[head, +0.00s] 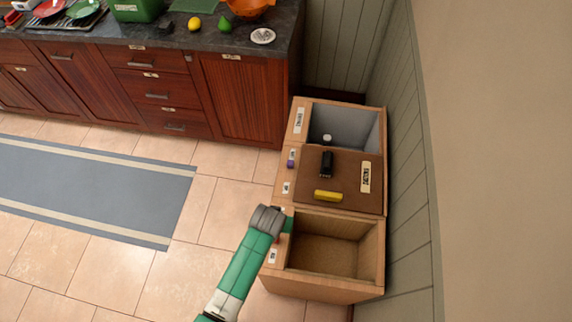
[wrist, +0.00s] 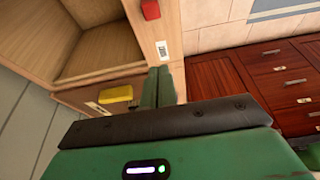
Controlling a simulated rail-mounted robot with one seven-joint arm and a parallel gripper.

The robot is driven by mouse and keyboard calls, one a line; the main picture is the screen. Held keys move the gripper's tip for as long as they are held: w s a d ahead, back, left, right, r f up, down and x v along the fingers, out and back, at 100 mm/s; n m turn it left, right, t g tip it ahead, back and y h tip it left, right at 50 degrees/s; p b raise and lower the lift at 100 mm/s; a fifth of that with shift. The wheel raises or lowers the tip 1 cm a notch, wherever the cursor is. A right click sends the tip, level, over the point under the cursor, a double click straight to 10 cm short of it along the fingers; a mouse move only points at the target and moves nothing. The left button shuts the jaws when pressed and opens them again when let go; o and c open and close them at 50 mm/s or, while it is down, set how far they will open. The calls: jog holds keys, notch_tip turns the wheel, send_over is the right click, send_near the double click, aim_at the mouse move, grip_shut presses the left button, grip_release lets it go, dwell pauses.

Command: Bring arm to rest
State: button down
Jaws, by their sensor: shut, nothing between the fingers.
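My green arm reaches up from the bottom of the head view, and my gripper (head: 287,225) is at the left edge of the wooden unit (head: 335,289), beside its front open compartment. In the wrist view the green fingers of my gripper (wrist: 165,86) are together, with nothing seen between them. The front compartment (head: 325,257) looks empty. I cannot tell whether the fingers touch the unit's edge.
The unit's middle has a brown top (head: 345,185) with a black object (head: 327,163) and a yellow object (head: 328,196). A grey-lined compartment (head: 358,127) lies behind it. A wall stands right. Floor left is clear around a blue rug (head: 90,190); a cluttered counter is behind.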

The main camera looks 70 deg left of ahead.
dwell(0.3)
jog(key=w+d+r+m+t+y, duration=0.15)
jog(key=w+r+t, duration=0.25)
jog(key=w+r, duration=0.75)
jog(key=w+d+r+m+t+y, duration=0.1)
jog(key=w+r+m+t+y, duration=0.15)
jog(key=w+r, duration=0.9)
jog(key=w+d+r+m+t+h, duration=0.1)
jog(key=w+d+r+t, duration=0.3)
jog(key=r, duration=0.7)
jog(key=w+d+r+m+t, duration=0.15)
jog(key=d+r, duration=0.35)
jog(key=r, duration=0.6)
jog(key=s+d+r+m+t+h, duration=0.2)
jog(key=s+d+r+t, duration=0.1)
jog(key=d+r, duration=0.55)
jog(key=s+d+r+m+t+h, duration=0.25)
jog(key=d+r+t, duration=0.2)
jog(key=r, duration=0.65)
jog(key=s+d+r+m+t+h, duration=0.1)
jog(key=s+d+r+t, duration=0.25)
jog(key=d+r, duration=0.5)
notch_tip(320, 180, up, 20)
jog(key=s+p, duration=0.3)
jog(key=p, duration=1.3)
jog(key=shift+d+f+m, duration=0.15)
jog(key=shift+d+m, duration=0.15)
jog(key=shift+d, duration=0.05)
